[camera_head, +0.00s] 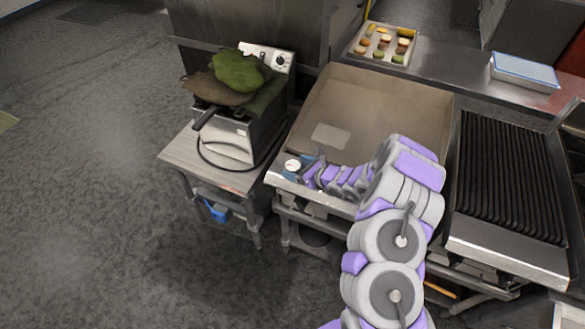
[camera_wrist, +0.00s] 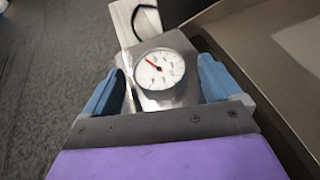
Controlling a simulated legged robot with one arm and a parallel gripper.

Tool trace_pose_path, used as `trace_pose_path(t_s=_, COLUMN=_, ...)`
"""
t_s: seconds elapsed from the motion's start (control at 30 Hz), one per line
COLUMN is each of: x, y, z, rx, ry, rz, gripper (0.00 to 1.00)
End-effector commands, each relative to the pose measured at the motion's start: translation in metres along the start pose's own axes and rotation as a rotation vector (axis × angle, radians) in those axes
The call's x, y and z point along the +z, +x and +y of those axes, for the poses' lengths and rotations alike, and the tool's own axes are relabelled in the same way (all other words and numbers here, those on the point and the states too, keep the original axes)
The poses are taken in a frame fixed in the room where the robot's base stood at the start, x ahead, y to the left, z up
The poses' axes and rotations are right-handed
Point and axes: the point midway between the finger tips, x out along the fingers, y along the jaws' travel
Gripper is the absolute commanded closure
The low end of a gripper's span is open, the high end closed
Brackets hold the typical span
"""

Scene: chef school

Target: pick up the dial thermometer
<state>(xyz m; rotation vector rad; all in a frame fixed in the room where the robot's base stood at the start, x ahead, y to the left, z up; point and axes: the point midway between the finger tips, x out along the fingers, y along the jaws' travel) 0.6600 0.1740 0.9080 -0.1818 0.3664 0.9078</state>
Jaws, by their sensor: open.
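The dial thermometer (camera_wrist: 159,69) has a round white face with a red needle. In the wrist view it lies face up on a narrow metal ledge, between the two blue fingers of my gripper (camera_wrist: 160,85). The fingers are spread wide, with a gap on each side of the dial. In the head view the thermometer (camera_head: 292,165) sits on the front left corner of the griddle, just left of my gripper (camera_head: 307,169). Any stem of the thermometer is hidden.
The griddle (camera_head: 395,105) has raised walls beside my arm. A fryer (camera_head: 225,137) with green and brown cloths on top stands on a side table (camera_head: 180,155) to the left. A ribbed grill (camera_head: 510,175) is on the right. Open floor lies at left.

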Motion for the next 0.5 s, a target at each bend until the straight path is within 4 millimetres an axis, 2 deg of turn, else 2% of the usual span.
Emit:
trace_pose_path(t_s=0.1, x=0.0000, y=0.0101, z=0.0004, rx=0.000, ry=-0.002, rz=0.000, gripper=0.08)
trace_pose_path(t_s=0.37, x=0.0003, y=0.0114, z=0.0000, rx=-0.001, ry=0.001, rz=-0.001, gripper=0.08)
trace_pose_path(t_s=0.5, x=0.0001, y=0.0114, z=0.0002, rx=0.000, ry=0.001, rz=0.000, gripper=0.22)
